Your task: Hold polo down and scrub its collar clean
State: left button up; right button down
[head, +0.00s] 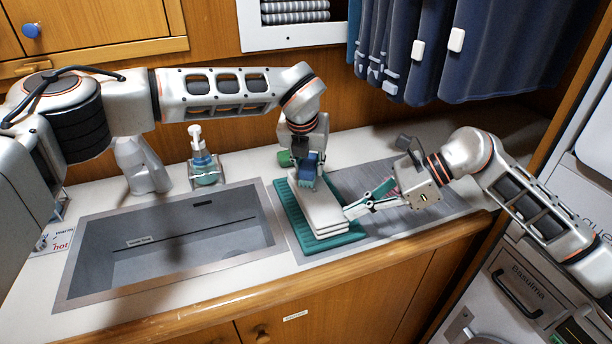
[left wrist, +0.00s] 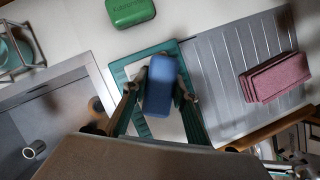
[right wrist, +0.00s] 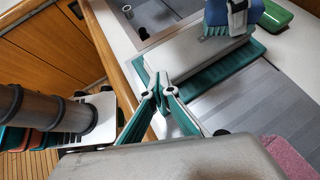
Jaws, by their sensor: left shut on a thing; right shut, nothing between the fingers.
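The white polo (head: 322,216) lies folded on a teal ribbed board (head: 347,239); it also shows in the right wrist view (right wrist: 190,62). My left gripper (head: 306,172) is shut on a blue brush (left wrist: 160,86), bristles down, at the polo's far end. In the right wrist view the bristles (right wrist: 230,30) are at or just above the cloth; I cannot tell whether they touch. My right gripper (head: 347,213) is shut and empty, its tips together at the polo's near right edge (right wrist: 160,78). Contact there is unclear. The collar is not clearly visible.
A sink (head: 190,246) lies left of the board, with a soap dispenser (head: 204,165) behind it. A grey ribbed drainer (head: 370,180) with a folded pink cloth (left wrist: 276,78) lies right. A green soap box (left wrist: 130,12) sits behind the board. Blue garments (head: 460,60) hang above right.

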pick_arm(q)
jog(key=shift+s+f, duration=0.25)
jog(key=shift+s, duration=0.5)
jog(key=shift+w+r, duration=0.15)
jog(key=shift+w, duration=1.5)
jog(key=shift+s+f, duration=0.25)
jog(key=shift+s, duration=0.85)
jog(key=shift+s, duration=0.6)
jog(key=shift+w+r, duration=0.2)
jog(key=shift+w, duration=0.95)
jog(key=shift+w, duration=0.1)
